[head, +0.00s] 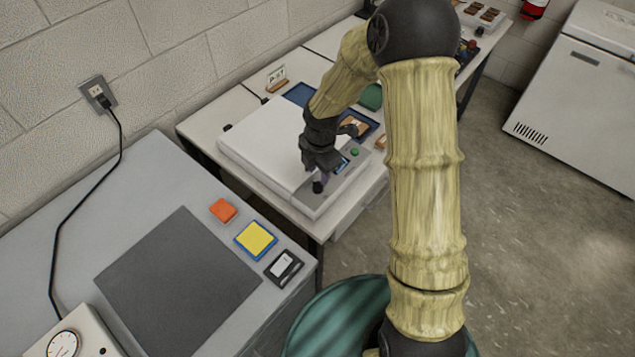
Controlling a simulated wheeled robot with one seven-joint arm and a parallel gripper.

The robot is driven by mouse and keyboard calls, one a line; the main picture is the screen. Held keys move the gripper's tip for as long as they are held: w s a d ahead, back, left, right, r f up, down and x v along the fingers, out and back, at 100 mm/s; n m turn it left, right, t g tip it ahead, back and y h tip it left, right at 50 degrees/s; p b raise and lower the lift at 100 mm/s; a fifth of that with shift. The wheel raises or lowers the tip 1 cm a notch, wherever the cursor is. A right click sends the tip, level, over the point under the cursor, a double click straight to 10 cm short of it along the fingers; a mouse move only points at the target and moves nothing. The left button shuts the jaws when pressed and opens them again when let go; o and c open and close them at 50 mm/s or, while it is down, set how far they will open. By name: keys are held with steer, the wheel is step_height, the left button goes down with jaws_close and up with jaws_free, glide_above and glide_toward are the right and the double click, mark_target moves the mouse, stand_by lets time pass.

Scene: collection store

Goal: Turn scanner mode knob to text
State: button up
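The scanner (262,140) is a wide white flat box on the middle table. Its grey control strip (345,182) runs along the right side, with a small blue display (341,165) and a green button (354,152). A dark knob-like part (318,187) shows at the near end of the strip, just below my gripper. My gripper (317,178) points down over this end and overlaps the knob in the picture. Whether the fingers touch the knob or are closed around it is too small to tell. The knob's marks and setting cannot be read.
A grey bench (150,190) at the left holds a dark mat (180,283), an orange block (223,210), a yellow-and-blue pad (256,239) and a small black-and-white device (284,268). A blue tray (300,94) lies behind the scanner. A white chest (585,110) stands right, across open floor.

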mark_target(318, 184)
step_height(318, 184, down, 6)
steer(key=shift+w+a, duration=0.1)
steer(key=c, duration=0.7)
steer(key=shift+o, duration=0.2)
